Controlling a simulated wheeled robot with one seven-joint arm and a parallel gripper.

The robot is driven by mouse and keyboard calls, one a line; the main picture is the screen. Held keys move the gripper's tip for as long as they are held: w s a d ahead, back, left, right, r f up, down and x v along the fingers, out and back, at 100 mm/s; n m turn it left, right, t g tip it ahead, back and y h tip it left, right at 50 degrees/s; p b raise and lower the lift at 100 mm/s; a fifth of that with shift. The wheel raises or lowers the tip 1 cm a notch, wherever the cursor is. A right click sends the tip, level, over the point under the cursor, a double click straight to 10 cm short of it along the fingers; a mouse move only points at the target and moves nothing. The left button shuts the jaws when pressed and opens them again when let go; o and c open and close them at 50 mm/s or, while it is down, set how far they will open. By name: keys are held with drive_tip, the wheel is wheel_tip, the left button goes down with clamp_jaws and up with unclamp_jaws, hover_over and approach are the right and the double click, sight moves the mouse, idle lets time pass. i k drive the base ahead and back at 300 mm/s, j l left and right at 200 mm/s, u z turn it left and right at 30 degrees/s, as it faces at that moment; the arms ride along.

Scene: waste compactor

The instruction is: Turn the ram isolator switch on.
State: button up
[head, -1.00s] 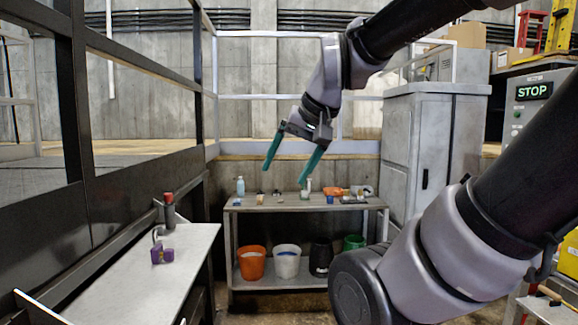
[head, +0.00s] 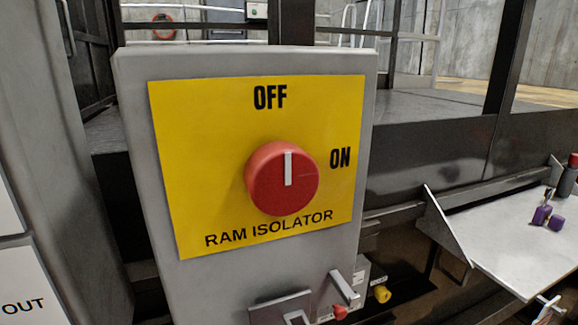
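The ram isolator switch is a round red knob (head: 275,190) on a yellow plate (head: 190,130) fixed to a grey box (head: 140,75). The plate reads OFF above the knob, ON to its right and RAM ISOLATOR below. The white mark on the knob points up, toward OFF. The knob faces the head camera with nothing in front of it. My gripper is not in view.
Below the box are a grey bracket and lever (head: 344,288), with a small red knob and a yellow knob (head: 382,294). A pale side table (head: 510,250) with a purple item (head: 545,216) is at right. Dark railings stand behind.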

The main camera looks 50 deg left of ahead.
sight(281, 179)
drive_tip(key=k+l+u, duration=0.2)
drive_tip(key=k, duration=0.3)
drive_tip(key=k+l+u, duration=0.2)
drive_tip(key=k, duration=0.3)
drive_tip(key=j+u, duration=0.1)
drive_tip(key=u, duration=1.35)
